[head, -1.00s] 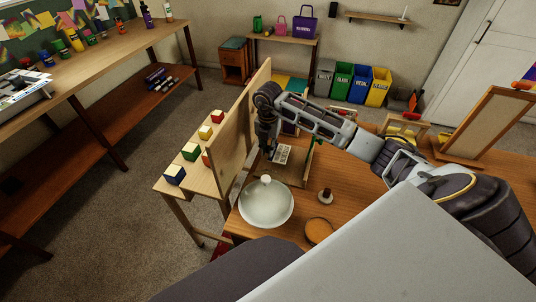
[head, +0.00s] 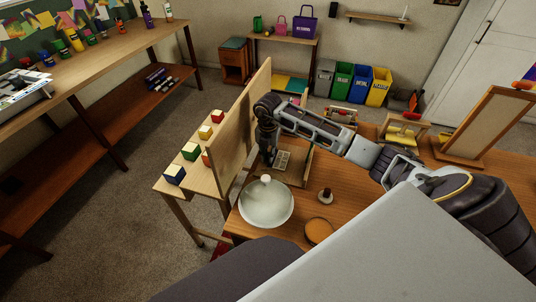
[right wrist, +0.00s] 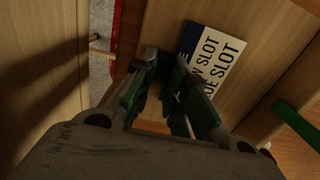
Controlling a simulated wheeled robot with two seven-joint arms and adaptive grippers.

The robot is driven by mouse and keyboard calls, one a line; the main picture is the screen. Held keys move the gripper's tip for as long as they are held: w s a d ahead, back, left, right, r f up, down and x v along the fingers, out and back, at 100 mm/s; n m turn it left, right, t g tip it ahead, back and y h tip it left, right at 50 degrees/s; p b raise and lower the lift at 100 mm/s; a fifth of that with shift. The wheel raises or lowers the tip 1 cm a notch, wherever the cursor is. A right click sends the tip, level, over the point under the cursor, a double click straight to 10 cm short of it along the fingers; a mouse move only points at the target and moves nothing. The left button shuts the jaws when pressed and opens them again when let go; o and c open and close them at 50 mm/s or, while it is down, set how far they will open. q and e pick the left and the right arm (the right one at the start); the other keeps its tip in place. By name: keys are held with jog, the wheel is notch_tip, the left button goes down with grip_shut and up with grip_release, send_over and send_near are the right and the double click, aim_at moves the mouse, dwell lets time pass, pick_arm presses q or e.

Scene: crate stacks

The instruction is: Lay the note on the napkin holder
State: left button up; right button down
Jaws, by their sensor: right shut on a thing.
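The note (head: 282,159) is a small pale card with dark print. In the right wrist view the note (right wrist: 216,58) shows large words ending in "SLOT" and a dark blue end. My right gripper (head: 268,162) points down beside it and is shut on it; in the right wrist view the fingers (right wrist: 168,80) partly cover its near end. Below is a wooden piece with a flat base (head: 292,178) and an upright side; I cannot tell whether this is the napkin holder, or whether the note touches it. My left gripper is not in view.
A tall wooden panel (head: 240,125) stands close left of the gripper. A pale round-knobbed dish (head: 266,206), a small dark-based knob (head: 325,195) and an orange-brown disc (head: 318,231) stand in front. Wooden stands (head: 403,134) are at the right. The right tabletop has some free room.

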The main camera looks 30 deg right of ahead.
jog(key=c, duration=1.4)
grip_release()
jog(key=shift+r, duration=0.15)
notch_tip(320, 180, up, 12)
jog(key=shift+f, duration=0.1)
